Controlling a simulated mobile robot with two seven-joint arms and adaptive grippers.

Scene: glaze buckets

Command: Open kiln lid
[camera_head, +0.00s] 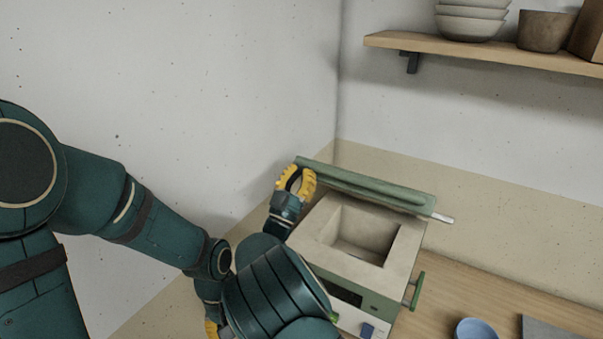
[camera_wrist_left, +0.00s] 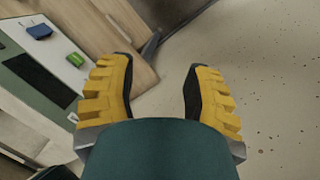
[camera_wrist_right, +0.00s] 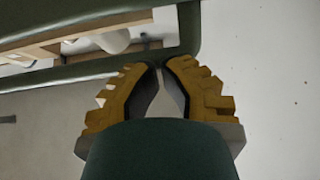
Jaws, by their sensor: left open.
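The kiln (camera_head: 310,232) is a pale box with green sides and a square hollow, standing on the wooden counter. Its green lid (camera_head: 370,187) is raised at the back, tilted up, and the hollow shows uncovered. My right gripper (camera_head: 297,181) is at the lid's left end. In the right wrist view its fingertips (camera_wrist_right: 163,66) almost meet, with a narrow gap, close to a green edge; I cannot tell whether they touch it. My left gripper (camera_wrist_left: 160,70) is open and empty, low beside the kiln; my arm mostly hides it in the head view. The kiln's front panel (camera_wrist_left: 45,75) shows in the left wrist view.
A wooden shelf (camera_head: 480,52) above holds stacked bowls (camera_head: 470,20) and a brown pot (camera_head: 545,31). A blue bowl (camera_head: 476,329) and a grey slab (camera_head: 552,328) are on the counter (camera_head: 455,292) at right. A plain wall (camera_head: 200,90) stands close at left.

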